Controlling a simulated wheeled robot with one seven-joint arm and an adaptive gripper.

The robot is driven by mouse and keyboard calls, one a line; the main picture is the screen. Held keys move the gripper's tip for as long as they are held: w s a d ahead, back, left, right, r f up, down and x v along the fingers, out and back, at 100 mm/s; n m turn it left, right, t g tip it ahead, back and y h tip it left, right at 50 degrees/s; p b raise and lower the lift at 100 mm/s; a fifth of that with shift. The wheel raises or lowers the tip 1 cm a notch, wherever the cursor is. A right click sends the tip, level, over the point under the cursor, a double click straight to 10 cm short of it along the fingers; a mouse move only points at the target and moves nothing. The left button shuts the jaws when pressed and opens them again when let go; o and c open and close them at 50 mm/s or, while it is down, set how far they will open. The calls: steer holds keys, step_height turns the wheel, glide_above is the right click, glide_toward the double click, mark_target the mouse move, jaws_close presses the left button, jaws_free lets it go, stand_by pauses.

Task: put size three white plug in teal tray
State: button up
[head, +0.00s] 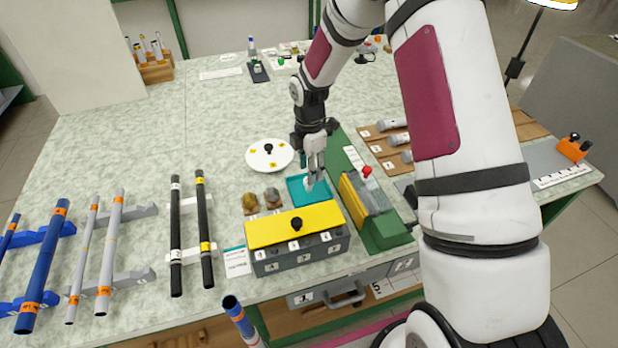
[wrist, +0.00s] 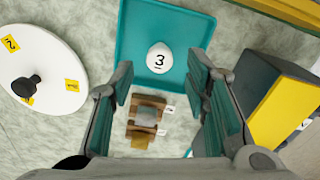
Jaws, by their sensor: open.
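The white plug (wrist: 159,58), marked 3, lies in the teal tray (wrist: 190,20) in the wrist view, with its number facing up. In the head view the teal tray (head: 293,190) sits on the table behind the grey box with the yellow lid, and the plug (head: 308,184) shows small under the fingers. My gripper (wrist: 163,95) is open and empty in the wrist view, with its fingers apart on either side below the plug. In the head view my gripper (head: 316,178) hangs over the tray's right part. A gap between fingers and plug is hard to judge.
The grey box with a yellow lid (head: 295,225) stands in front of the tray. A white round disc (head: 269,155) with a black knob is at the left. A green machine (head: 380,220) stands close at the right. Black rods (head: 205,230) lie further left.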

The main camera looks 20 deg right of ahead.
steer(key=s+r+m+t, duration=0.1)
steer(key=s+r+m, duration=0.2)
steer(key=r, duration=0.7)
steer(key=s+r+m, duration=0.2)
steer(key=s+r, duration=0.2)
steer(key=r, duration=0.6)
steer(key=s+r+m+t, duration=0.1)
steer(key=s+r+m, duration=0.4)
steer(key=s, duration=0.7)
steer(key=s+r+m+t, duration=0.2)
steer(key=s+r+m, duration=0.2)
steer(key=s+m, duration=0.6)
steer(key=s, duration=0.3)
steer(key=shift+r+m, duration=0.3)
steer(key=shift+r, duration=0.05)
